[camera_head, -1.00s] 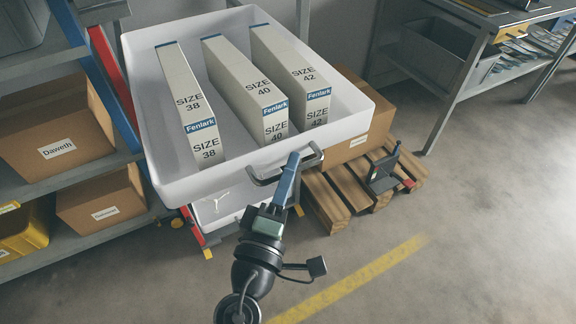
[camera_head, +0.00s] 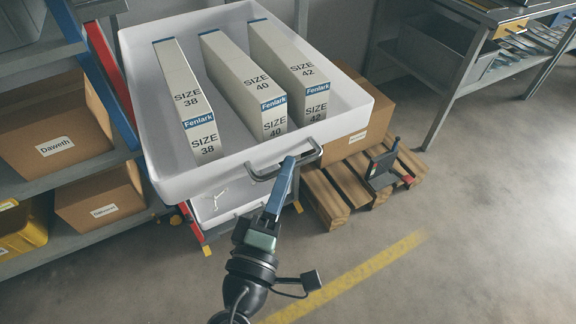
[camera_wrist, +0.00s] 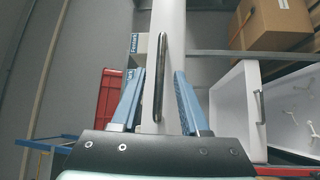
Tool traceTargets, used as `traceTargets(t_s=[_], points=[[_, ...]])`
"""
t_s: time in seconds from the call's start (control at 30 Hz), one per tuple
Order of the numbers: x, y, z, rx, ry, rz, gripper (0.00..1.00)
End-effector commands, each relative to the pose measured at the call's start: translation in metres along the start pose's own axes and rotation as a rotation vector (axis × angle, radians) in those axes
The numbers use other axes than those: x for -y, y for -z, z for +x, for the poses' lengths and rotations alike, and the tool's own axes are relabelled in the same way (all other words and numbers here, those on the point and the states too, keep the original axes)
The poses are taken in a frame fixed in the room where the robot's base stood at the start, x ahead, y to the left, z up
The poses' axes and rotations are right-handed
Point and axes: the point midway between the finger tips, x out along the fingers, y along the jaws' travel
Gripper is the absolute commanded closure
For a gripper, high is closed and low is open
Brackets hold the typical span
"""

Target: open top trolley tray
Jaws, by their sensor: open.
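The white top trolley tray (camera_head: 205,178) holds three upright Fenlark boxes, size 38 (camera_head: 187,110), size 40 (camera_head: 246,85) and size 42 (camera_head: 291,70). A dark bar handle (camera_head: 262,178) is on its front wall. My gripper (camera_head: 288,164) reaches up to the handle with open blue fingers. In the wrist view the handle (camera_wrist: 160,65) lies between the two open fingers (camera_wrist: 160,72), with the white tray wall (camera_wrist: 177,40) behind it. I cannot tell whether either finger touches it. A lower white tray (camera_head: 222,203) shows partly below, mostly hidden by the top tray.
Shelving with brown cartons (camera_head: 60,125) and a yellow bin (camera_head: 22,228) stands close at the left. A wooden pallet (camera_head: 345,185) with a carton (camera_head: 352,125) is at the right. A grey workbench (camera_head: 450,60) stands farther right. The floor in front, with its yellow line (camera_head: 350,272), is clear.

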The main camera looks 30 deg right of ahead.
Motion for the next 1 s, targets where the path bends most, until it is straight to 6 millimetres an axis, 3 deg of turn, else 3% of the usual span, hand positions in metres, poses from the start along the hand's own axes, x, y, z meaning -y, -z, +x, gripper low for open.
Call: traceTargets(t_s=[0.2,0.43,0.6,1.0], points=[[0.003,0.001,-0.052,-0.005,0.004,-0.001,0.55],[0.001,0.001,-0.091,-0.004,0.003,0.0,0.55],[0.001,0.001,-0.103,-0.003,0.002,0.001,0.55],[0.0,0.0,-0.104,-0.002,0.0,0.001,0.55]])
